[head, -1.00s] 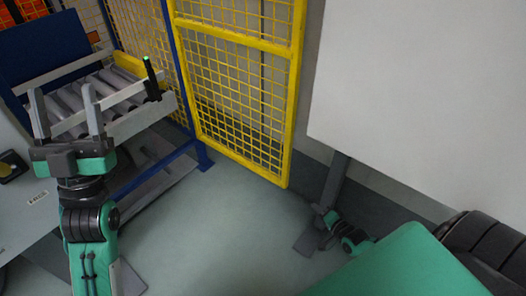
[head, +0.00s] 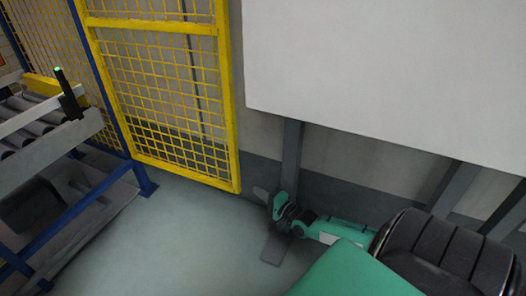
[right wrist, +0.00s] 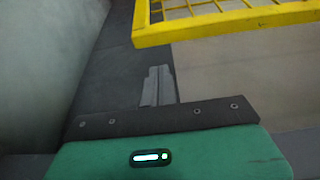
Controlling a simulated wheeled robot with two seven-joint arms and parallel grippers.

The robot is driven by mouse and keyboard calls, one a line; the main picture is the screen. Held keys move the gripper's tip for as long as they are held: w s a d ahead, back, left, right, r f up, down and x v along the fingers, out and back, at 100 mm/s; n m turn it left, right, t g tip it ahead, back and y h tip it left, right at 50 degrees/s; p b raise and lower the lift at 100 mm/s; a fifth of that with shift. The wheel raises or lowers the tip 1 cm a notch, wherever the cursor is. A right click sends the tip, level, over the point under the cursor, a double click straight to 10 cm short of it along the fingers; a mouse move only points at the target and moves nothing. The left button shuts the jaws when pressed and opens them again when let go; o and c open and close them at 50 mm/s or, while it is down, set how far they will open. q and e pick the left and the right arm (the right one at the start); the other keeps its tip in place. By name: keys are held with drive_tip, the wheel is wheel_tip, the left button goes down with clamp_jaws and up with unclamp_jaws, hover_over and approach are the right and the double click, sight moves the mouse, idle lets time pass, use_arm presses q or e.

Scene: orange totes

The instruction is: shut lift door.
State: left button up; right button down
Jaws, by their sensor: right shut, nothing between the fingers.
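The lift door is a yellow wire-mesh panel (head: 165,95) in a yellow frame, left of centre in the head view. Its lower frame bar also crosses the top of the right wrist view (right wrist: 220,23). My right gripper (head: 260,193) is low in the head view, just right of the door's lower right corner. Its fingers (right wrist: 157,86) are shut together and empty in the right wrist view. A gap shows between the fingertips and the yellow bar there, and no contact is visible. My left gripper is not in view.
A roller conveyor (head: 35,115) on a blue frame (head: 105,195) stands at the left. A large white panel (head: 390,75) on grey posts (head: 292,160) fills the upper right. The floor (head: 190,235) in front of the door is clear.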

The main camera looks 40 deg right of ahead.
drive_tip(key=w+b, duration=0.2)
drive_tip(key=w, duration=0.4)
drive_tip(key=shift+w+a+b, duration=0.15)
drive_tip(key=shift+a+b, duration=0.1)
drive_tip(key=shift+b, duration=0.05)
drive_tip(key=shift+a, duration=0.1)
